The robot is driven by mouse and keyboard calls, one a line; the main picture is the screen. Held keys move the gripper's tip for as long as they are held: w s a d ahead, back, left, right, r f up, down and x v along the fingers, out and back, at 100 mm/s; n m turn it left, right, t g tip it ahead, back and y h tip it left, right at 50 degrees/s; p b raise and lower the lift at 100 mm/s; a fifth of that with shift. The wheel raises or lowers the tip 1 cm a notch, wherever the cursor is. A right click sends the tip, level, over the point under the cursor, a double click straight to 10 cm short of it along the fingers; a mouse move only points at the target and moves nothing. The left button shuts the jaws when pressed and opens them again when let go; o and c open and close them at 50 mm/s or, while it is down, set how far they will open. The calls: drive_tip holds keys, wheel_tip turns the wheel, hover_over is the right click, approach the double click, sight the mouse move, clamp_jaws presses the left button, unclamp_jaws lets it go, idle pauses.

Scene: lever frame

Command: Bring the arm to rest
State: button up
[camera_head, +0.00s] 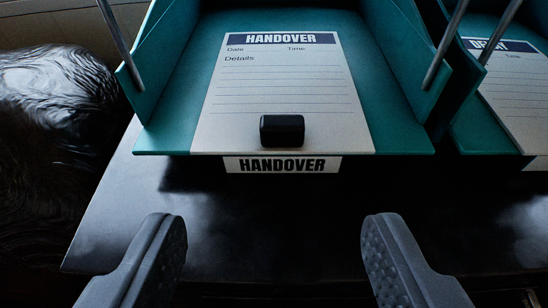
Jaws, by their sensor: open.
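My gripper (275,250) is open and empty, with its two grey textured fingers wide apart at the bottom of the view. It is over the dark table, on the near side of a teal tray (185,85). Nothing is between the fingers. The rest of my arm is not in view.
The teal tray holds a "HANDOVER" sheet (285,100) with a small black block (282,130) on it. A second teal tray (480,135) stands at the right. Metal rods rise beside the trays. A dark glossy object (50,130) is at the left. The glossy black table (270,210) in front is clear.

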drive_tip(key=d+r+n+t+y+b, duration=0.1)
drive_tip(key=d+r+y+b, duration=0.1)
drive_tip(key=r, duration=0.9)
drive_tip(key=d+r+y+b, duration=0.1)
drive_tip(key=d+r+y, duration=0.15)
drive_tip(key=r, duration=0.85)
drive_tip(key=s+d+r+h+b, duration=0.2)
drive_tip(key=s+d+r+h, duration=0.2)
drive_tip(key=s+d+r, duration=0.8)
drive_tip(key=d+r, duration=0.1)
drive_tip(key=d, duration=0.3)
drive_tip(key=shift+s+r+m+t, duration=0.25)
drive_tip(key=shift+r+m+t, duration=0.05)
drive_tip(key=shift+r+t, duration=0.1)
